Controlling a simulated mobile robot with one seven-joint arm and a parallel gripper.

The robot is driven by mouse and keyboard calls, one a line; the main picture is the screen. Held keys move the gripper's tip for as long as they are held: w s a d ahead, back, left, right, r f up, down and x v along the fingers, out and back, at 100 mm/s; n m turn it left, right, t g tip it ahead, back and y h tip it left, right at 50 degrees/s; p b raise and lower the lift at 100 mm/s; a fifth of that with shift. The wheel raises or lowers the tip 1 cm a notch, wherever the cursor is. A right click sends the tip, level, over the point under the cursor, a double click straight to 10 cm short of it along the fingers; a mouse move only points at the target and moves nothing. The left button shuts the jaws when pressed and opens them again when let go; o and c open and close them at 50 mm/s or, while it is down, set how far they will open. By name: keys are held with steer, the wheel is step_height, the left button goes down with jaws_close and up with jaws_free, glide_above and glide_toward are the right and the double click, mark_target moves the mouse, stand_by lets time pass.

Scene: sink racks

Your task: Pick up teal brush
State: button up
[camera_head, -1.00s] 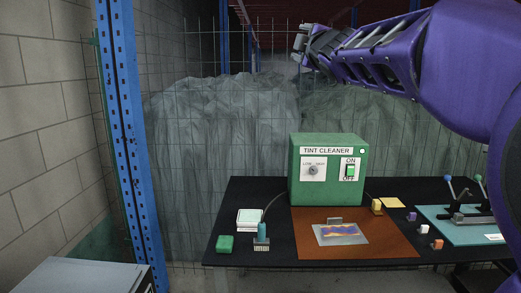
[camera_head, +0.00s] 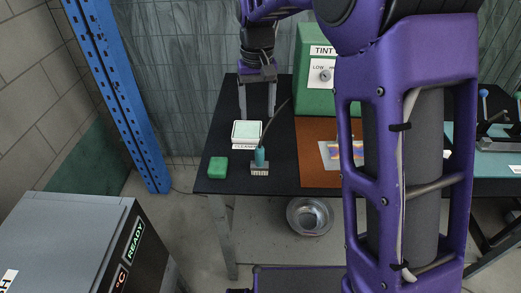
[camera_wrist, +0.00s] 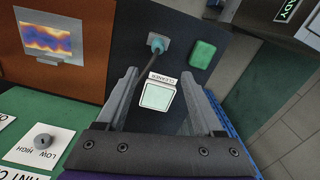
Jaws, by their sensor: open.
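In the wrist view the brush (camera_wrist: 157,43) is seen from above, beyond my fingertips. My gripper (camera_head: 257,112) is open and empty, pointing down over the table behind the brush. In the wrist view the two fingers of the gripper (camera_wrist: 158,76) spread either side of the pale cleaner pad (camera_wrist: 157,96), apart from the brush.
A green block (camera_head: 217,168) lies left of the brush. The cleaner pad (camera_head: 247,130) is behind it. The green tint cleaner box (camera_head: 312,75) and brown mat (camera_head: 314,160) are to the right. My arm hides part of the table. A grey READY machine (camera_head: 70,245) stands front left.

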mark_target(260, 156)
step_height(260, 156, down, 11)
steer(key=shift+s+f+b, duration=0.1)
steer(key=shift+f+b, duration=0.05)
steer(key=shift+b, duration=0.15)
steer(key=f, duration=0.5)
steer(key=shift+s+d+f, duration=0.1)
steer(key=shift+d, duration=0.15)
jaws_close()
